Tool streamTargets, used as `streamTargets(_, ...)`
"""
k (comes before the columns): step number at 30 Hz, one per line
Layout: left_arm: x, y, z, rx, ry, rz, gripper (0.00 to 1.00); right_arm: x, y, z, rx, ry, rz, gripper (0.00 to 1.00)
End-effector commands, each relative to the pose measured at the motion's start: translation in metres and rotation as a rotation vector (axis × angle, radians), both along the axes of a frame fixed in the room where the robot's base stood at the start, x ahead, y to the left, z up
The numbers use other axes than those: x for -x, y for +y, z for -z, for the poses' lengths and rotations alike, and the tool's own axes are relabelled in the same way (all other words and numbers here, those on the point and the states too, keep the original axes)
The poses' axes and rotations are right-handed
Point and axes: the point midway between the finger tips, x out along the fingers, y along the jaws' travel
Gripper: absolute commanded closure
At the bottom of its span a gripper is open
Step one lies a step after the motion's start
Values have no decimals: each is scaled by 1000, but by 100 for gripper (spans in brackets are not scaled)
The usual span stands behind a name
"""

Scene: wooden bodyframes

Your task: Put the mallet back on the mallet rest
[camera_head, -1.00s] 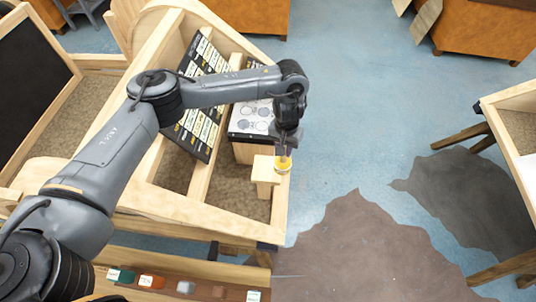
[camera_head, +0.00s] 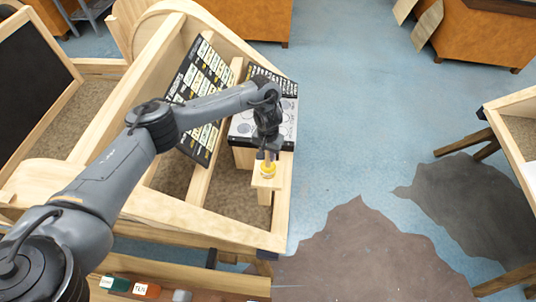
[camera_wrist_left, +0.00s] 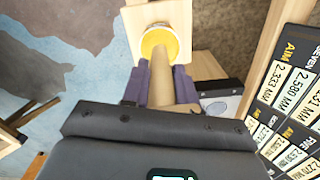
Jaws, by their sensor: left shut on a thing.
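The mallet has a yellow round head (camera_head: 267,171) and a pale wooden handle (camera_wrist_left: 161,76). My left gripper (camera_head: 267,155) is shut on the handle, with the head pointing down. The mallet rest (camera_head: 279,178) is a light wooden block with a flat top at the frame's corner. The head is over this top; in the left wrist view it overlaps the rest's plate (camera_wrist_left: 136,20). I cannot tell whether the head touches it. The left gripper's dark fingers (camera_wrist_left: 161,88) flank the handle. My right gripper is not in view.
A sloped black board with labels (camera_head: 200,95) and a panel with printed circles (camera_head: 285,108) stand just behind the rest. Wooden rails surround them. Blue floor (camera_head: 360,110) is open to the right. Coloured blocks (camera_head: 145,290) lie on the lower shelf.

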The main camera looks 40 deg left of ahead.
Motion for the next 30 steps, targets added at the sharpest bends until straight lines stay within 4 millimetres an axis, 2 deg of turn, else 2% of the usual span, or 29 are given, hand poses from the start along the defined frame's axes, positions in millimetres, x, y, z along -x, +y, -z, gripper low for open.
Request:
streamTargets(11, 0, 0, 2, 0, -1, -1, 100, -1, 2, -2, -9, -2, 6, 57)
streamTargets(12, 0, 0, 2, 0, -1, -1, 69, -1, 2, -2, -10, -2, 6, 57)
streamTargets(17, 0, 0, 2, 0, -1, 0, 46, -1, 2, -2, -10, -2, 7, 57)
streamTargets(26, -1, 0, 1, -1, -2, 0, 46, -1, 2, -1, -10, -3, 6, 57)
streamTargets(30, -1, 0, -10, -2, -4, 1, 46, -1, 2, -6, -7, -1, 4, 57)
